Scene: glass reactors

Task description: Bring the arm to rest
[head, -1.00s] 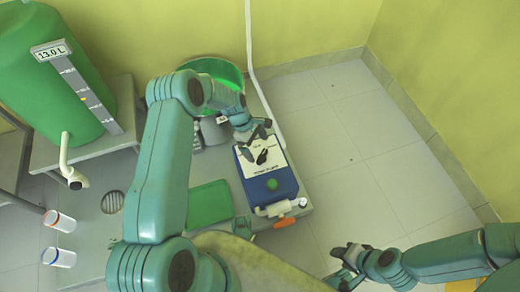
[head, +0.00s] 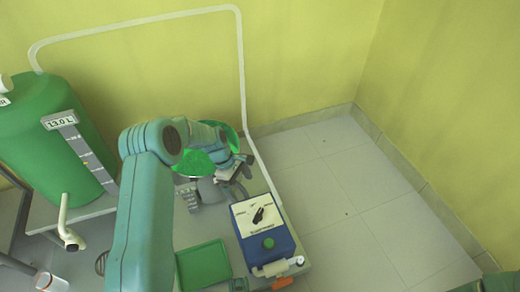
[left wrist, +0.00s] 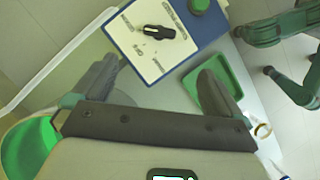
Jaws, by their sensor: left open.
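My left arm rises from the bottom of the head view and bends over the bench. My left gripper (head: 236,172) hangs open and empty just beyond the blue box (head: 286,248), apart from it. In the left wrist view its two dark fingers (left wrist: 155,85) are spread wide with nothing between them. The box has a white top plate and a black knob (head: 258,215), which also shows in the left wrist view (left wrist: 154,32). My right gripper is not in view; only a bit of green shows at the head view's lower right corner.
A green tank (head: 45,130) stands at the left. A green tray (head: 204,264) lies beside the box, and a green bowl-like vessel (head: 190,163) is behind my left wrist. A white pipe (head: 241,70) runs along the wall. The floor (head: 370,200) right of the bench is clear.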

